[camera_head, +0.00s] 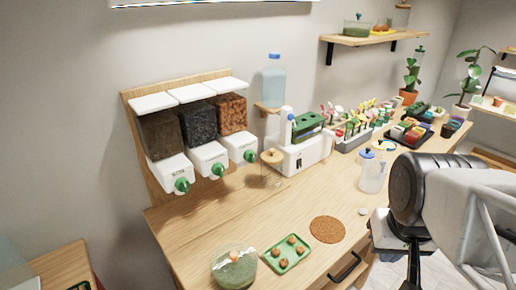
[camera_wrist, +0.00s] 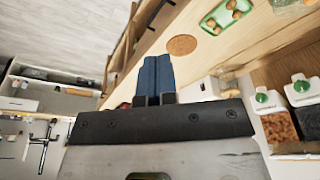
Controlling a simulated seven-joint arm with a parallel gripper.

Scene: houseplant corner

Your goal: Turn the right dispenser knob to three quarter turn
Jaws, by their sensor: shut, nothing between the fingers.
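Three dispensers with white lids and white spouts hang on a wooden board at the left of the head view. The right dispenser (camera_head: 232,115) holds orange-brown bits, and its green knob (camera_head: 250,155) faces out at the front. That knob also shows upside down at the right of the wrist view (camera_wrist: 262,97). My gripper (camera_wrist: 155,62) is shut and empty, its two dark blue fingers side by side. In the head view it is at the right (camera_head: 413,265), past the table's front edge and well apart from the knob.
The wooden table (camera_head: 190,230) carries a green tray (camera_head: 287,253), a domed glass jar (camera_head: 234,267), a cork mat (camera_head: 327,229) and a clear pitcher (camera_head: 372,175). A white machine (camera_head: 300,155) and a lidded jar (camera_head: 271,165) stand right of the dispensers. The table below the knobs is clear.

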